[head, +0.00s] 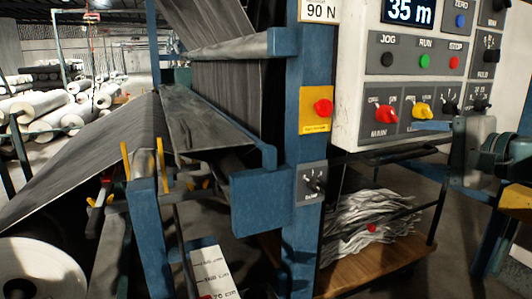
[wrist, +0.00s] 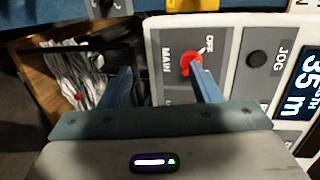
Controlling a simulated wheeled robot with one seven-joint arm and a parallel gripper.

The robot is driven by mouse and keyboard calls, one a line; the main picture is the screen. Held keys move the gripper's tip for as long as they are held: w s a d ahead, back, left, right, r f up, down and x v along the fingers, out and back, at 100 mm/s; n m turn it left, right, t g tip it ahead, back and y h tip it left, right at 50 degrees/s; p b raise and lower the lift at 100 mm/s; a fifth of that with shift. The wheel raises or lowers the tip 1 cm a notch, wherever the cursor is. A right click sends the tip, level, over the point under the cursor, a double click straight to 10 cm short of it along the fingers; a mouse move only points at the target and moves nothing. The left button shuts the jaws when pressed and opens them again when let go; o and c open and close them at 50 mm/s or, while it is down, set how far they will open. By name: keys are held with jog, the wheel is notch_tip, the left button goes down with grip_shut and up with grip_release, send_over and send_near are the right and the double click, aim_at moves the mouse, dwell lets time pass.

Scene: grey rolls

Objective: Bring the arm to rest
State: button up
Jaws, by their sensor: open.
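My gripper (head: 425,126) comes in from the right in the head view, its blue fingers just below the lower row of knobs on the white control panel (head: 348,75). In the wrist view my gripper (wrist: 160,80) is open, with a wide gap and nothing held between its fingers. The red MAIN knob (head: 386,113) shows in both views; in the wrist view it (wrist: 189,63) lies at the tip of the right finger, by the OFF mark. I cannot tell whether finger and knob touch.
A blue machine post (head: 307,150) stands left of the panel. Below the panel is a wooden-based cart (head: 375,268) with crumpled grey cloth (head: 365,225). A dark fabric web (head: 95,150) runs down left. White rolls (head: 40,105) lie further back.

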jog(key=s+a+f+n+g+h+p, duration=0.1)
jog(key=s+a+f+n+g+p, duration=0.2)
jog(key=a, duration=0.4)
jog(key=a+f+n+g+p, duration=0.2)
jog(key=a+f+g+p, duration=0.2)
jog(key=a+g+p, duration=0.15)
jog(key=s+a+f+n+g+h+p, duration=0.1)
jog(key=s+a+f+n+h+p, duration=0.1)
jog(key=s+n+p, duration=0.2)
jog(key=s+a+f+n+g+h+p, duration=0.2)
jog(key=s+n+h+p, duration=0.1)
jog(key=s+p, duration=0.3)
jog(key=shift+s+a+f+n+h, duration=0.3)
jog(key=shift+f+n, duration=0.1)
jog(key=shift+n, duration=0.1)
